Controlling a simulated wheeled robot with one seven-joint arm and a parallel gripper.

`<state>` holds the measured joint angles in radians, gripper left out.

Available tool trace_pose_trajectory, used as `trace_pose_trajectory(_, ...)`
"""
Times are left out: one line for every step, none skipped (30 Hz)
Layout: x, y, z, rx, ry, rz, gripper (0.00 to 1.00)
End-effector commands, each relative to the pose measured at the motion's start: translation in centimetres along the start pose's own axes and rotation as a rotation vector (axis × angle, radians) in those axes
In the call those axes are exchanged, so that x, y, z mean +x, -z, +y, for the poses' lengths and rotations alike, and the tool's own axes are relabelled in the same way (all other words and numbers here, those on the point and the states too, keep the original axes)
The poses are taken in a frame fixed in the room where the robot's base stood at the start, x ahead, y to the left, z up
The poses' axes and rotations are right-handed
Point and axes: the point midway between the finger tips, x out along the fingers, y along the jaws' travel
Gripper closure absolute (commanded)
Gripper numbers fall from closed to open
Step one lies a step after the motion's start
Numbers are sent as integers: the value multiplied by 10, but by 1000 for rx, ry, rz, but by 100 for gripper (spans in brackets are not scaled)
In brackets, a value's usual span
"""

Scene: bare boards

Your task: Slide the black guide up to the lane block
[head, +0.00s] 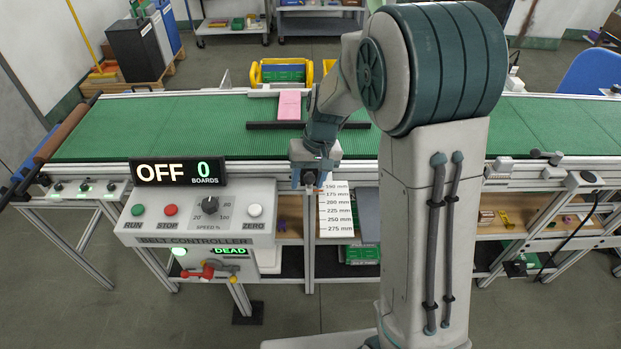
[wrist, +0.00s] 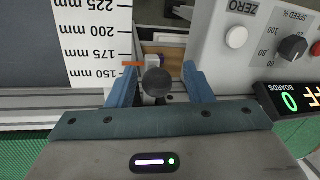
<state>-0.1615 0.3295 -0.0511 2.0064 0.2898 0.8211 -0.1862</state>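The black guide (head: 268,126) is a long bar lying across the green belt, partly hidden behind my arm. A pink block (head: 289,105), which may be the lane block, lies on the belt just behind it; I cannot tell whether they touch. At the front rail, my gripper (head: 310,180) points down. In the wrist view, its blue fingers (wrist: 160,75) are open on either side of a round black knob (wrist: 158,82), with a gap showing at each side. An orange pointer (wrist: 133,64) beside the knob lies between 150 and 175 on the white scale (wrist: 98,35).
The belt controller (head: 200,215) stands at front left, with its display (head: 178,172) reading OFF and 0 boards. It also shows close to my gripper in the wrist view (wrist: 218,65). A yellow bin (head: 257,72) stands behind the belt. The belt (head: 120,130) is clear to the left.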

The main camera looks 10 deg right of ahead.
Motion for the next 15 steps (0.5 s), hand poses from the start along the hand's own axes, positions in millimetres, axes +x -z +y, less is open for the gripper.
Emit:
trace_pose_trajectory(0, 0, 1, 2, 0, -1, 54)
trace_pose_trajectory(0, 0, 1, 3, 0, -1, 54)
trace_pose_trajectory(0, 0, 2, 4, -1, -1, 54)
trace_pose_trajectory(0, 0, 2, 5, -1, -1, 54)
trace_pose_trajectory(0, 0, 2, 5, -1, -1, 54)
trace_pose_trajectory(0, 0, 2, 5, -1, -1, 54)
trace_pose_trajectory(0, 0, 2, 5, -1, -1, 54)
trace_pose_trajectory(-1, 0, 2, 5, -1, -1, 54)
trace_pose_trajectory(-4, 0, 2, 5, -1, -1, 54)
trace_pose_trajectory(-6, 0, 2, 5, -1, 0, 54)
trace_pose_trajectory(-10, 0, 3, 6, -1, 1, 54)
trace_pose_trajectory(-15, 0, 3, 6, -1, 2, 54)
trace_pose_trajectory(-21, 1, 3, 6, -1, 3, 54)
trace_pose_trajectory(-27, 1, 2, 5, -1, 5, 54)
trace_pose_trajectory(-35, 1, 2, 4, 0, 4, 54)
